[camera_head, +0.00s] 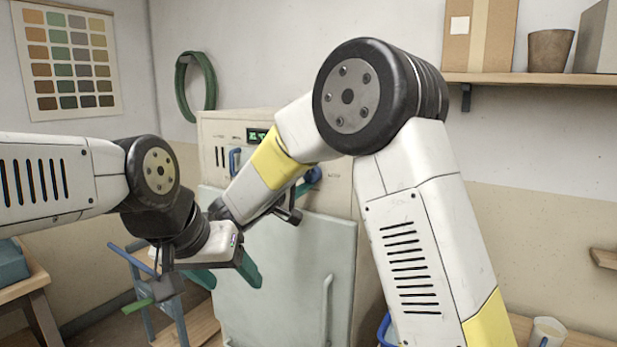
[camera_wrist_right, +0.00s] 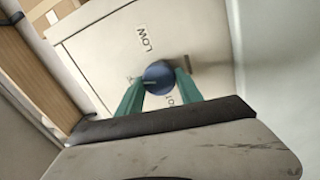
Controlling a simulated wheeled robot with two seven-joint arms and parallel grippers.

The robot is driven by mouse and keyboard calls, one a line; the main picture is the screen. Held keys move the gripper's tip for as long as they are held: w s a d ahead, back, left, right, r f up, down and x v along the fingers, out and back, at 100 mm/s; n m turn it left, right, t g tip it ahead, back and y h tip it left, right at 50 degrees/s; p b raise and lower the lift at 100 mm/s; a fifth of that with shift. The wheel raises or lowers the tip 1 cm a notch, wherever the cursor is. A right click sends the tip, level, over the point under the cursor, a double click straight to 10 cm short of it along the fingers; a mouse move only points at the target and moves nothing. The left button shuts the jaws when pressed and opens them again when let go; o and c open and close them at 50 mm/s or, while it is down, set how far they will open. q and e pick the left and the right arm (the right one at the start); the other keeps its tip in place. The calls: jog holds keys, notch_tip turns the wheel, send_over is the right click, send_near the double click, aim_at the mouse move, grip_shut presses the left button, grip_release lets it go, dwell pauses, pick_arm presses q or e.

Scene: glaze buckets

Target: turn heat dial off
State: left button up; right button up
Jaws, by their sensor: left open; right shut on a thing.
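The round blue dial (camera_wrist_right: 159,77) sits on a pale panel in the right wrist view. Its pale pointer line points to the left there. A LOW label (camera_wrist_right: 147,38) is above it, and another label below is partly hidden. My right gripper (camera_wrist_right: 160,82) is shut on the dial, with a green finger on each side. In the head view my right forearm hides most of that hand. A blue round part (camera_head: 313,180) shows beside the forearm. My left gripper (camera_head: 233,284) is open and empty in front of the cabinet.
The pale kiln cabinet (camera_head: 285,265) has a green display (camera_head: 258,135) and a vertical door handle (camera_head: 327,312). A wall shelf (camera_head: 545,79) holds boxes and a pot. A mug (camera_head: 548,332) stands at lower right. My arms crowd the middle.

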jog(key=shift+f+n, duration=0.1)
jog(key=shift+n, duration=1.7)
jog(key=o, duration=1.4)
